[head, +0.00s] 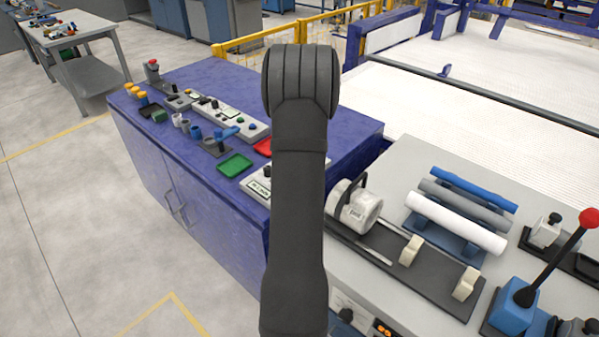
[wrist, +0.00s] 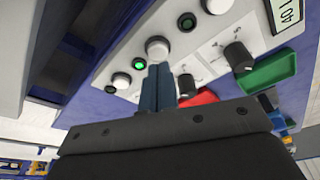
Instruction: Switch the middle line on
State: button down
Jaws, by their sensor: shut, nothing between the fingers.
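A pale control panel (wrist: 212,48) fills the upper wrist view. It has a slanting row of three white push buttons, with the middle button (wrist: 157,47) between the left button (wrist: 120,80) and the right button (wrist: 217,5). The middle lamp (wrist: 139,64) glows green; the left lamp (wrist: 110,89) and right lamp (wrist: 187,21) are dark. My gripper (wrist: 157,70) is shut and empty, its blue fingertips right at the lower edge of the middle button. I cannot tell whether they touch it. In the head view my arm hides the gripper and most of the panel (head: 258,184).
Two black knobs (wrist: 237,57) (wrist: 186,84) sit beside the buttons. A green tray (wrist: 272,70) and a red tray (wrist: 205,97) lie close by. In the head view, a pipe rack with blue, grey and white pipes (head: 455,222) and a red-topped lever (head: 555,258) stand right.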

jog(key=shift+r, duration=2.4)
jog(key=shift+f, duration=0.1)
jog(key=shift+f, duration=3.15)
